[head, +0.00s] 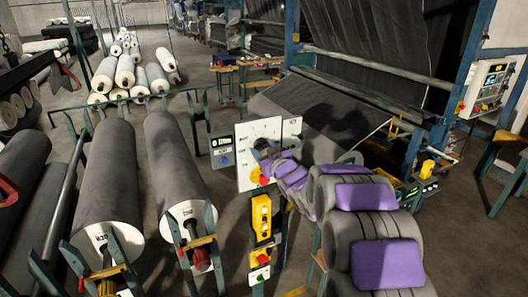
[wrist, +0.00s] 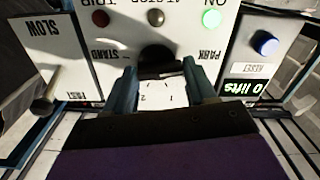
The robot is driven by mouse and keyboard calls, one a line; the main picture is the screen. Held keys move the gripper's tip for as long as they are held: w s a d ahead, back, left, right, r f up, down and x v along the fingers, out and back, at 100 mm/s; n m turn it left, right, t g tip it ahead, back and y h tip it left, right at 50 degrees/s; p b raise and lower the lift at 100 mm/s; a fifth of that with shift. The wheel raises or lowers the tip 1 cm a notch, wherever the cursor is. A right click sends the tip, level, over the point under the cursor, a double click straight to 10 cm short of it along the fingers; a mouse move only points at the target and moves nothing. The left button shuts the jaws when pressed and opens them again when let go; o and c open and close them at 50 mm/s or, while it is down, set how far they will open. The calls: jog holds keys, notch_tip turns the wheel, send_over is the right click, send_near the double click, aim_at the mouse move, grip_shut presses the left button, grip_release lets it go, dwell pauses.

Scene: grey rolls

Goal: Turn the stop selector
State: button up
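The white control panel (head: 250,133) stands in the middle of the head view, with my gripper (head: 268,160) in front of it. In the wrist view the panel appears upside down. A dark round knob (wrist: 157,61) sits on it between the words PARK and STAND and is probably the selector; its pointer direction cannot be made out. My gripper (wrist: 160,80) is open, one finger on either side of the knob. I cannot tell whether the fingers touch it. Numbers on a dial show between the fingers. In the head view my gripper covers the knob.
A lit green lamp (wrist: 211,19) and a red lamp (wrist: 101,18) are on the panel. A lever (wrist: 45,103) marked SLOW and FAST is at left, a blue RESET button (wrist: 264,43) at right. Below the panel is a yellow button box (head: 262,217).

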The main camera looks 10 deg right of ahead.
jog(key=o, duration=0.4)
jog(key=shift+o, duration=0.2)
jog(key=b+v, duration=0.1)
jog(key=v, duration=1.6)
jog(key=shift+s, duration=0.15)
jog(key=shift+f, duration=0.1)
